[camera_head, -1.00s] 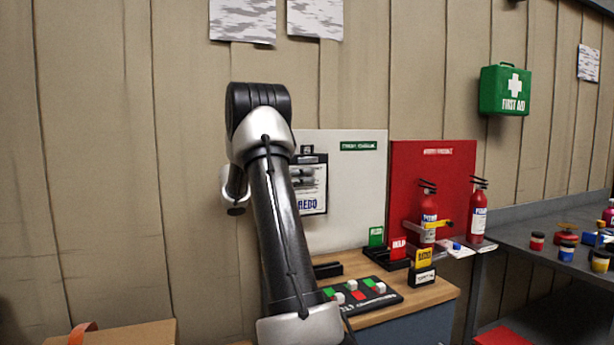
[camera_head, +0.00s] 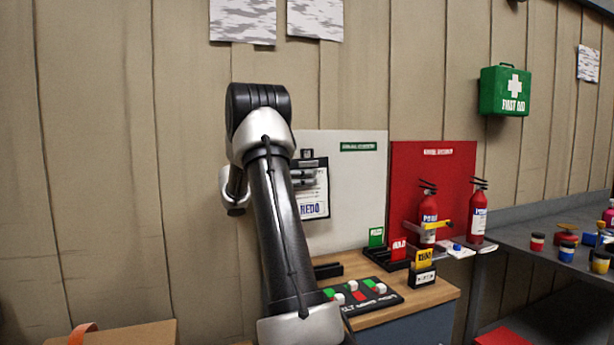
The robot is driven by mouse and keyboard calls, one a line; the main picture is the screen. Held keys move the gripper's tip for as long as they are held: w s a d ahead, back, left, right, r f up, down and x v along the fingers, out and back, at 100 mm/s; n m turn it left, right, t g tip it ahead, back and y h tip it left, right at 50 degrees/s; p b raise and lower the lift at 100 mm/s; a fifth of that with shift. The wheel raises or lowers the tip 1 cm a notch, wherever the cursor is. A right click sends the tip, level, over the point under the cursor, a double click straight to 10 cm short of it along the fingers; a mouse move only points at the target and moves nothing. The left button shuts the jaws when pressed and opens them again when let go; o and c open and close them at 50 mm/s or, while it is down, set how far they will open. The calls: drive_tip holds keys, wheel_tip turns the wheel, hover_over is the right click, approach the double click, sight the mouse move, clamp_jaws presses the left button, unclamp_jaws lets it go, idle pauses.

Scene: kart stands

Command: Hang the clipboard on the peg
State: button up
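The clipboard (camera_head: 322,203) is upright in front of the white board (camera_head: 360,190). It is dark-backed, with a white sheet reading "REDO" and a clip at its top edge. My arm covers its left side. My gripper (camera_head: 304,178) is at the upper part of the sheet, its fingers pointing right across the clipboard. The fingers are small and partly behind my arm, so I cannot tell whether they grip it. The peg cannot be made out, and whether the clipboard hangs on it is unclear.
The wooden bench top (camera_head: 435,293) holds a labelled block panel (camera_head: 361,295), a green card (camera_head: 376,237), a red card (camera_head: 398,249) and a yellow card (camera_head: 424,259) in stands. A red board (camera_head: 440,165) and two fire extinguishers (camera_head: 428,212) (camera_head: 478,215) stand to the right.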

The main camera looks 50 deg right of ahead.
drive_tip(key=shift+w+f, duration=0.1)
drive_tip(key=shift+w, duration=0.4)
drive_tip(key=v, duration=0.8)
drive_tip(key=shift+s, duration=0.2)
drive_tip(key=shift+s+a, duration=0.15)
